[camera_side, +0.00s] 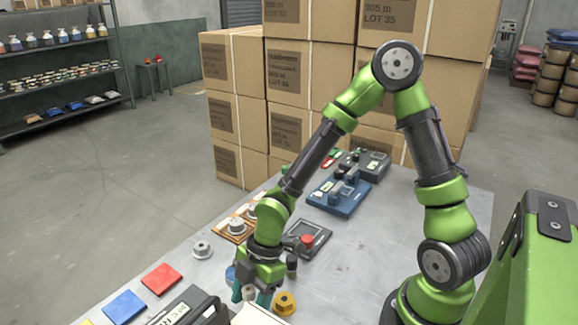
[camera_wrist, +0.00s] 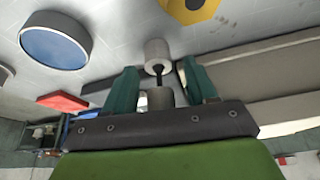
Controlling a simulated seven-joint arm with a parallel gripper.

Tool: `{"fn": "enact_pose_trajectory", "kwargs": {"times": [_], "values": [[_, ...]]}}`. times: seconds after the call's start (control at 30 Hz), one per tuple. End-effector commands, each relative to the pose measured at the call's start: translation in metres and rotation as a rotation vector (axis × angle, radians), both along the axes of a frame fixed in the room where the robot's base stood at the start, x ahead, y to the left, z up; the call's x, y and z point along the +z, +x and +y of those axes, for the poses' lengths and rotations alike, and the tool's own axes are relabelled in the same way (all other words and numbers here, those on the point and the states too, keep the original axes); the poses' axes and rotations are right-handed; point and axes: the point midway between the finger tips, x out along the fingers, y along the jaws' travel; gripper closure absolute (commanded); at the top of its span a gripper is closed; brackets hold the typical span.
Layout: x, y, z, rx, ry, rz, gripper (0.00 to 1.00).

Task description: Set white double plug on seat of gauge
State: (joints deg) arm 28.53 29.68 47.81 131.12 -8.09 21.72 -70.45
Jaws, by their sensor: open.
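My gripper (camera_wrist: 160,88) is open, with one teal finger on each side of the plug and visible gaps between. In the side view my gripper (camera_side: 252,295) is low over the near part of the table. I cannot tell for sure which device is the gauge; candidates are a dark device with a red knob (camera_side: 307,239), a blue device (camera_side: 340,198) and a grey device with a screen (camera_side: 368,163).
A yellow hexagonal piece (camera_side: 285,303) is right of my gripper, and a blue disc (camera_wrist: 55,42) is on the left. A metal flanged piece (camera_side: 202,249), red pad (camera_side: 161,279), blue pad (camera_side: 124,307) and black case (camera_side: 190,309) are nearby. Cardboard boxes (camera_side: 235,100) stand behind.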

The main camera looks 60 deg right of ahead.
Motion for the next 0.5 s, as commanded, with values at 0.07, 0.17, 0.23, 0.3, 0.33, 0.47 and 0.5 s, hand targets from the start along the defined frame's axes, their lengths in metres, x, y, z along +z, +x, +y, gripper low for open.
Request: {"fn": "enact_pose_trajectory", "kwargs": {"times": [0.07, 0.17, 0.23, 0.3, 0.33, 0.47, 0.5], "values": [[0.003, 0.0, 0.0, 0.0, 0.0, -0.001, 0.43], [0.009, 0.001, -0.003, -0.004, 0.001, -0.003, 0.43], [0.017, 0.001, -0.007, -0.005, 0.0, -0.004, 0.43], [0.026, 0.0, -0.011, -0.006, -0.001, -0.005, 0.43], [0.03, 0.0, -0.013, -0.007, -0.002, -0.004, 0.43], [0.05, -0.001, -0.021, -0.008, -0.002, -0.005, 0.43], [0.055, -0.002, -0.023, -0.007, -0.002, -0.004, 0.43]]}}
